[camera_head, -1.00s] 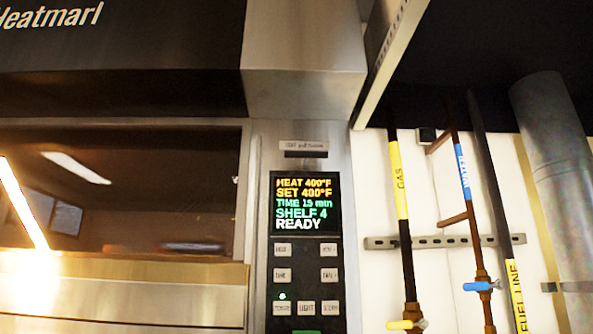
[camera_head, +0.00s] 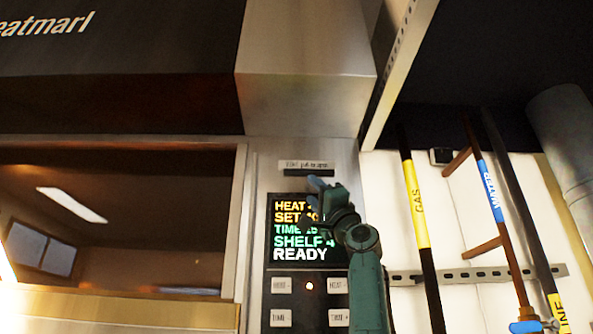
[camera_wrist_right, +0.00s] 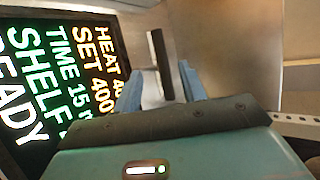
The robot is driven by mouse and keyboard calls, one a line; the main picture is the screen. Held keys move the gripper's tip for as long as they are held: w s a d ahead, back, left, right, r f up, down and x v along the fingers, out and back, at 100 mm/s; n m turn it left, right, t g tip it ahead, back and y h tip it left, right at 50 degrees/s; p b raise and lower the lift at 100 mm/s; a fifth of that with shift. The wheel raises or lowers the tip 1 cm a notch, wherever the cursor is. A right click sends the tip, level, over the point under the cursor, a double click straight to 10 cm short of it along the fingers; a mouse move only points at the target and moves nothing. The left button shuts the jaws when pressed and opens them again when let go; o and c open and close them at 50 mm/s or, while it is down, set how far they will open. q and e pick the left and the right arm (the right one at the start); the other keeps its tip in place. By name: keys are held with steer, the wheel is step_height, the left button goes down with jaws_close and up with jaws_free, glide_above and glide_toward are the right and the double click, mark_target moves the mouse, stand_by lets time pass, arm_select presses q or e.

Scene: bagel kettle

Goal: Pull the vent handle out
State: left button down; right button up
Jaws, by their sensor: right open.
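The vent handle is a short dark bar (camera_head: 309,172) just under a small printed label on the steel control panel. In the right wrist view the dark bar (camera_wrist_right: 161,62) stands nearly upright in the picture, its lower end in line with the gap between the fingers. My right gripper (camera_head: 319,184) is raised in front of the panel, right at and just below the bar. Its two blue fingers (camera_wrist_right: 163,86) are apart, one on each side of the bar's lower end. I cannot tell how deep the bar is between them. My left gripper is not in view.
The lit display (camera_head: 290,232) is below the handle, partly covered by my right arm. Panel buttons (camera_head: 281,286) are lower. The oven window (camera_head: 110,215) is at left. A steel hood box (camera_head: 303,90) juts out above. Gas (camera_head: 415,205) and water (camera_head: 490,190) pipes run at right.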

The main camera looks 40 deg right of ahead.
mark_target(298, 173)
steer(key=p+x, duration=0.7)
steer(key=x, duration=0.1)
steer(key=shift+w+a+r+p, duration=0.1)
steer(key=shift+r+p, duration=0.3)
steer(key=shift+r, duration=0.05)
steer(key=shift+w+r+h+p, duration=0.3)
steer(key=shift+w+r+p, duration=0.4)
steer(key=shift+p, duration=0.5)
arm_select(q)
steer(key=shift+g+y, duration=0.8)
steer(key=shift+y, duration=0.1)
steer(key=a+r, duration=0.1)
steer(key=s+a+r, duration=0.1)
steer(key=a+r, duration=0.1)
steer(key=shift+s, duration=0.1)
arm_select(e)
steer(key=shift+w, duration=0.1)
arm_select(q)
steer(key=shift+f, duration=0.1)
arm_select(e)
steer(key=shift+f, duration=0.1)
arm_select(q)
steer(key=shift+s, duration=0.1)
arm_select(e)
jaws_close()
